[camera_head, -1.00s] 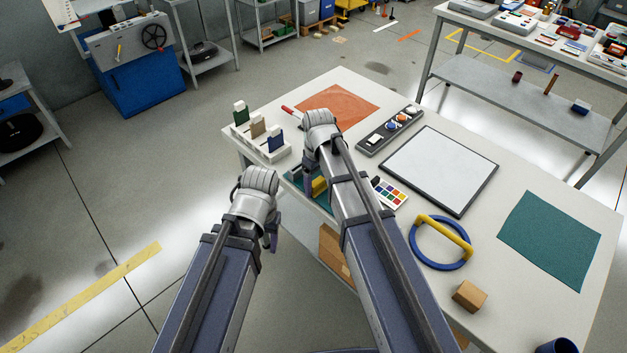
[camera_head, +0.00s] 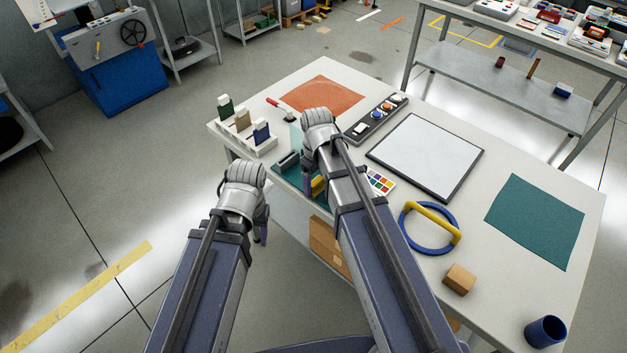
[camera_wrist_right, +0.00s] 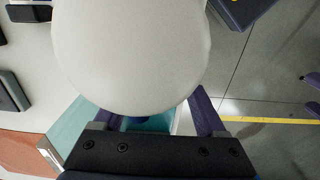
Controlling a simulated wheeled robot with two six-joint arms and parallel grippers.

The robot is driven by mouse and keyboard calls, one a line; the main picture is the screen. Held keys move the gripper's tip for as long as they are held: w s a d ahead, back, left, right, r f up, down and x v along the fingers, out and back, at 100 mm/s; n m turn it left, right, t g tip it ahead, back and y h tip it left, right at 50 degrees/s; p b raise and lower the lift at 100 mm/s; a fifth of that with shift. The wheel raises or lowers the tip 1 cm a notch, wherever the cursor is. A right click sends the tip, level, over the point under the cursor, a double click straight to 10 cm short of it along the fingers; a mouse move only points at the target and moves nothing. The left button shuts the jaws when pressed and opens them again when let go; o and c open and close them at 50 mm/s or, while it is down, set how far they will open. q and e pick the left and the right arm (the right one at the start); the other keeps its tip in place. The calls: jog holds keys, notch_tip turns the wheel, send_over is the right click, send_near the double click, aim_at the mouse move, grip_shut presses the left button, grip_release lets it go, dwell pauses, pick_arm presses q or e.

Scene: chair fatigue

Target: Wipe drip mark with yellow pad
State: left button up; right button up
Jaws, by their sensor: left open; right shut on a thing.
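My right gripper (camera_head: 311,187) is over the table's near edge. It is shut on a small yellow piece that looks like the pad (camera_head: 318,184), mostly hidden by the arm in the head view. My left gripper (camera_head: 261,230) is open and empty, left of the table over the floor. I cannot make out a drip mark. A teal surface (camera_head: 287,172) lies by the right gripper.
The table holds a block rack (camera_head: 240,139), an orange mat (camera_head: 323,96), a button box (camera_head: 377,118), a framed white board (camera_head: 425,155), a colour chart (camera_head: 379,182), a blue ring with yellow bar (camera_head: 430,228), a wooden cube (camera_head: 459,279), a blue cup (camera_head: 545,331) and a green mat (camera_head: 537,220).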

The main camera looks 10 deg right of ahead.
jog(key=shift+d, duration=0.1)
jog(key=shift+r+p, duration=0.4)
jog(key=shift+p, duration=0.05)
notch_tip(320, 180, up, 5)
jog(key=p, duration=0.5)
jog(key=shift+w+r, duration=0.1)
notch_tip(320, 180, up, 3)
jog(key=p, duration=0.3)
jog(key=shift+r, duration=0.1)
